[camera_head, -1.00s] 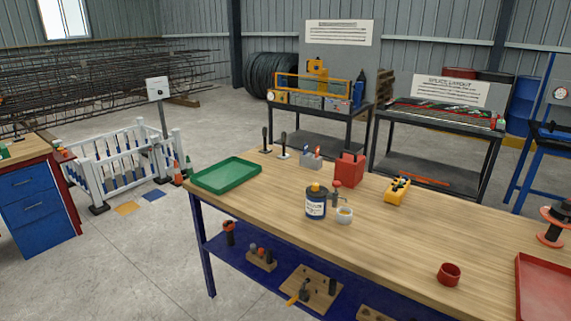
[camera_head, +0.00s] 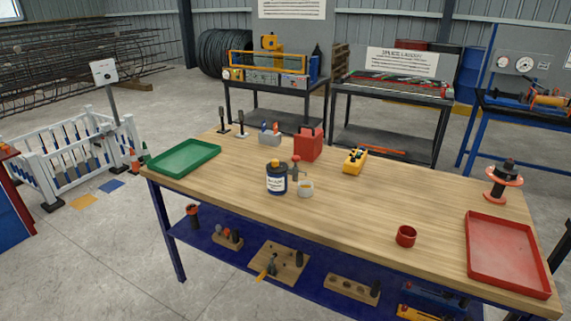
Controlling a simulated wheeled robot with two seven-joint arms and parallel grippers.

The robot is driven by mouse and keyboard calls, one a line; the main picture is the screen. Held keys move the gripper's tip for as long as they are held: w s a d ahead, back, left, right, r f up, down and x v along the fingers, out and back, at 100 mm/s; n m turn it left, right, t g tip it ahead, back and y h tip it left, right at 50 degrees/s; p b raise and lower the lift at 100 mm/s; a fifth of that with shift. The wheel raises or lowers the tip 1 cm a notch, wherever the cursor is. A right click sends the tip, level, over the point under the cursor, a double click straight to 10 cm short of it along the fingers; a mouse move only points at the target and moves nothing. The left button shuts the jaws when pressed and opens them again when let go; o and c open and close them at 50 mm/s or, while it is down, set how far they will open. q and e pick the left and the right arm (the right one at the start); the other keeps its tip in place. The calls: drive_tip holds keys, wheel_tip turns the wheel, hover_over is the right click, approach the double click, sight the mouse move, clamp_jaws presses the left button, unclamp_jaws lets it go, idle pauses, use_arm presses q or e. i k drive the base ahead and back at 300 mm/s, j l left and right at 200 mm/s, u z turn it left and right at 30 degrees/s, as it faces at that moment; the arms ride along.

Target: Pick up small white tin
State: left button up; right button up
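A small red and grey tool (camera_head: 295,167) stands just behind the tin. Neither of my grippers shows in the head view.
A green tray (camera_head: 184,158) lies at the bench's left end, a red tray (camera_head: 507,253) at its right. A red cup (camera_head: 405,236), red can (camera_head: 308,144) and yellow device (camera_head: 354,160) stand on top. Bare wood lies right of the tin.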

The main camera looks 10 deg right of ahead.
sight(305, 187)
drive_tip(key=i+j+z, duration=0.1)
drive_tip(key=z, duration=0.3)
drive_tip(key=i+j+z, duration=0.1)
drive_tip(key=j+z, duration=0.35)
drive_tip(key=z, duration=0.3)
drive_tip(key=i, duration=0.05)
